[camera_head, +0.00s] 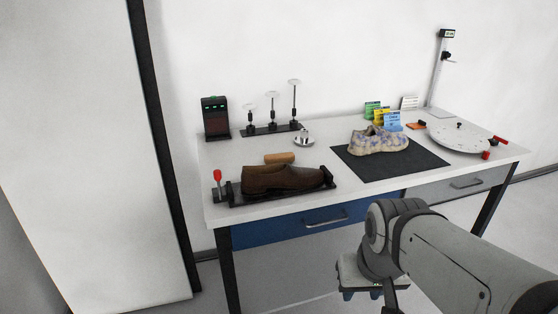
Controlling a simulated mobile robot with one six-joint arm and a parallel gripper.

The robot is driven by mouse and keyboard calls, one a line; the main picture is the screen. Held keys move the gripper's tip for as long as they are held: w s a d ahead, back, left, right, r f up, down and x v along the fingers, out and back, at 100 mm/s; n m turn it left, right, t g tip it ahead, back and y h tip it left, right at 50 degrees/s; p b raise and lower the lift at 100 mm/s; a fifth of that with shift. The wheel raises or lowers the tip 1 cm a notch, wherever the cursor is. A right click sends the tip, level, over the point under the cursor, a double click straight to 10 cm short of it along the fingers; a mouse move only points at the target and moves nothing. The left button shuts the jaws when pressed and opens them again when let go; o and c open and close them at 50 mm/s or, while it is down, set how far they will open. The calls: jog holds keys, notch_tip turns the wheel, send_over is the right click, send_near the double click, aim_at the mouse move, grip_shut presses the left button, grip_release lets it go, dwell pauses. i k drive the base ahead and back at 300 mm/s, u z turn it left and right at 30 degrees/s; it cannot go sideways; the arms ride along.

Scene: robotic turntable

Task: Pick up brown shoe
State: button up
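A brown shoe (283,179) lies on a black stand (234,194) at the front left of the white table (225,149), with its toe to the right. My arm comes in from the lower right. My gripper (364,294) hangs in front of the table and below the tabletop, to the right of the shoe and well apart from it. Its fingers point down and are partly hidden, so I cannot tell its opening.
A patterned shoe (379,141) stands on a black mat (425,158). A round white turntable (460,136) is at the right. Behind the brown shoe are a small brown block (279,158), a dark box (215,118) and thin stands (272,123). A red-tipped lever (217,177) stands at its left.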

aim_at(256, 179)
jog(key=z, duration=0.05)
jog(key=i, duration=1)
jog(key=u, duration=0.05)
